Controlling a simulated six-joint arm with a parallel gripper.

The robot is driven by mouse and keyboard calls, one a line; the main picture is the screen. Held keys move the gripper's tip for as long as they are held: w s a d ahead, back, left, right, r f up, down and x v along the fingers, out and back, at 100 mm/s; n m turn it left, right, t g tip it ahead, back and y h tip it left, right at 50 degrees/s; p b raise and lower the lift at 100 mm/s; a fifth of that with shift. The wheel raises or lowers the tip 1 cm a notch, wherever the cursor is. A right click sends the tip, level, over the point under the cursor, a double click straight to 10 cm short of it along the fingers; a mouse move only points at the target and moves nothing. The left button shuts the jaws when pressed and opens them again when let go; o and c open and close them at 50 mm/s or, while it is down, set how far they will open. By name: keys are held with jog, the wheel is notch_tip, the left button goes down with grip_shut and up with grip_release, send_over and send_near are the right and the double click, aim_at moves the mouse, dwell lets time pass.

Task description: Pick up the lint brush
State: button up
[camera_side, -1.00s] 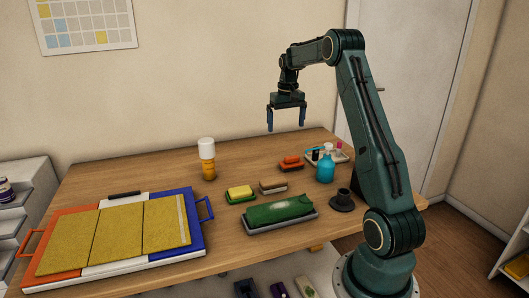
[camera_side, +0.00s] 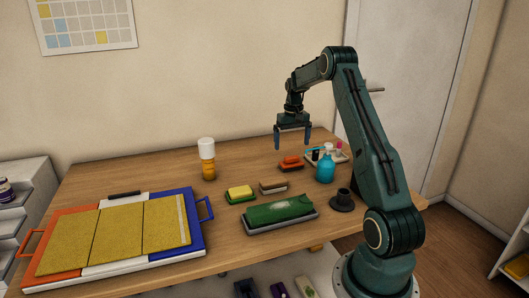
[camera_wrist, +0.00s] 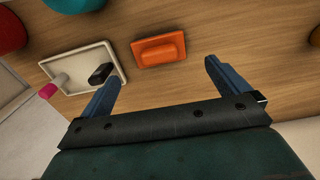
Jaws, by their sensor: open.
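The orange block with a raised grip on top, which looks like the lint brush (camera_side: 291,163), lies flat on the wooden table. It also shows in the wrist view (camera_wrist: 158,50), lying beyond my fingertips and near the middle between them. My gripper (camera_side: 292,144) points down above the table, near the orange block, and is apart from it. In the wrist view my gripper (camera_wrist: 162,75) is open with nothing between its fingers. A brown brush-like block (camera_side: 273,186) lies nearer the front, so the label is not certain.
A white tray (camera_wrist: 85,50) with a black piece stands beside the orange block. A teal bottle (camera_side: 325,170) and dark cup (camera_side: 342,203) stand to its right. A yellow sponge (camera_side: 240,192), green item (camera_side: 280,208) and orange-white bottle (camera_side: 207,160) are left or front.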

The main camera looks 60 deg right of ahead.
aim_at(292, 156)
jog(key=shift+f, duration=1.5)
jog(key=shift+s+f, duration=0.1)
jog(key=shift+f, duration=2.45)
jog(key=c, duration=0.9)
notch_tip(292, 156, up, 20)
